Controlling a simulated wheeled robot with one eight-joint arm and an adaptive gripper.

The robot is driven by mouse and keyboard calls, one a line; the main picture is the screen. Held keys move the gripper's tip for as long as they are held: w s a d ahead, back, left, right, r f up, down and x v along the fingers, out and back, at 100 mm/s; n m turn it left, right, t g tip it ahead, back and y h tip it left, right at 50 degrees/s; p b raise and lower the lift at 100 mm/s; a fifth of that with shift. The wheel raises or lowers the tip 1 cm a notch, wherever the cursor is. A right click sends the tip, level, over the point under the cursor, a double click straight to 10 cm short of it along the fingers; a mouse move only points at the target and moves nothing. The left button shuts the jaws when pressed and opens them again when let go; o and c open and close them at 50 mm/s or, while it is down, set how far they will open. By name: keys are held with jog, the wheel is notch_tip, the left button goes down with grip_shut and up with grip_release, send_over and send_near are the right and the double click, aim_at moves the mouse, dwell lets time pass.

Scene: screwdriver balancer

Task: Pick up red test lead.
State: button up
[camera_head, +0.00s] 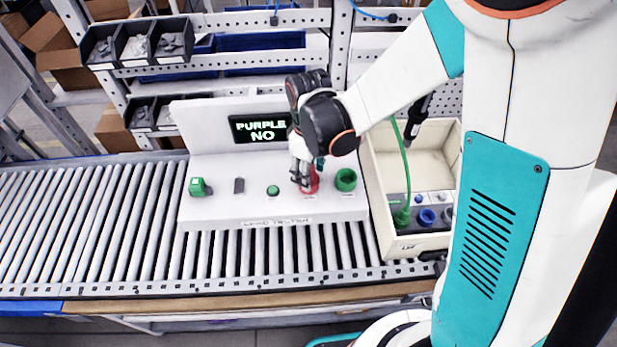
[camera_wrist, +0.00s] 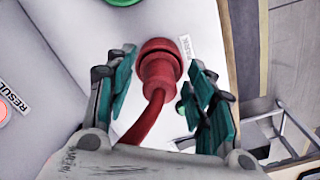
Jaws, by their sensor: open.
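The red test lead (camera_head: 312,184) stands at the front right of the white tester (camera_head: 240,207). In the wrist view its red plug (camera_wrist: 158,66) sits on the white top, and its cable bends down toward my palm. My gripper (camera_head: 302,178) is directly over it and partly hides it in the head view. In the wrist view the teal fingers of my gripper (camera_wrist: 160,82) are open, one on each side of the plug and cable. Gaps show between the plug and both fingers.
A green round part (camera_head: 346,179) stands just right of the red lead. A green button (camera_head: 273,191) is to its left. The tester's screen (camera_head: 260,128) reads "PURPLE NO". A cream box (camera_head: 420,240) at the right holds a green cable (camera_head: 405,165) and blue parts.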

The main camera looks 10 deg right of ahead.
grip_shut()
jog(key=shift+r, duration=0.15)
notch_tip(320, 180, up, 20)
jog(key=p, duration=1.2)
